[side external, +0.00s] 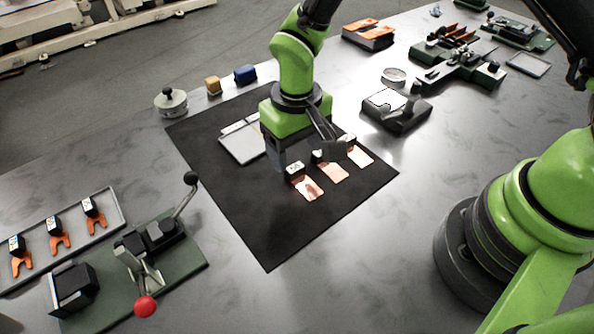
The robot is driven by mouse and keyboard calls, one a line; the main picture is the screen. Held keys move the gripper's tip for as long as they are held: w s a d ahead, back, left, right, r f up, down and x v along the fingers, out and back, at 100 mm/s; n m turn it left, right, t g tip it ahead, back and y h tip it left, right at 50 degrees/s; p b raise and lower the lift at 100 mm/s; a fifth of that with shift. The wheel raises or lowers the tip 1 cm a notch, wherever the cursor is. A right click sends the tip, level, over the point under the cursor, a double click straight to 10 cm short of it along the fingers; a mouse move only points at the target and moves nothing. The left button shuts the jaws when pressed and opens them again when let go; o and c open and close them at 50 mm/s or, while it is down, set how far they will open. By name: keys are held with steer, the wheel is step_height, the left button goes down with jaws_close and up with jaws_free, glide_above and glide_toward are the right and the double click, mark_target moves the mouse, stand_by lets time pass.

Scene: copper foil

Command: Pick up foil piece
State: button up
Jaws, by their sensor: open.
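Three copper foil pieces lie in a row on the black mat (265,245): a left one (309,188), a middle one (333,173) and a right one (361,156). Each seems to have a small dark and white block at its upper end; the middle one's is partly hidden. My gripper (305,160) is open and points down just above the upper ends of the foil row. Its jaws stand apart, one at the left and one near the middle and right pieces. Whether a jaw touches a foil piece I cannot tell.
A pale plate (243,143) lies on the mat left of my gripper. A green lever fixture (180,262) and a tray with copper forks (112,200) stand at the lower left. A dark box (405,112) stands right of the mat. The mat's front corner is clear.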

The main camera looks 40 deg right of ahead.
mark_target(297, 170)
steer(key=shift+d+f, duration=0.1)
steer(key=shift+f, duration=2.7)
steer(key=c, duration=1)
steer(key=shift+r, duration=0.15)
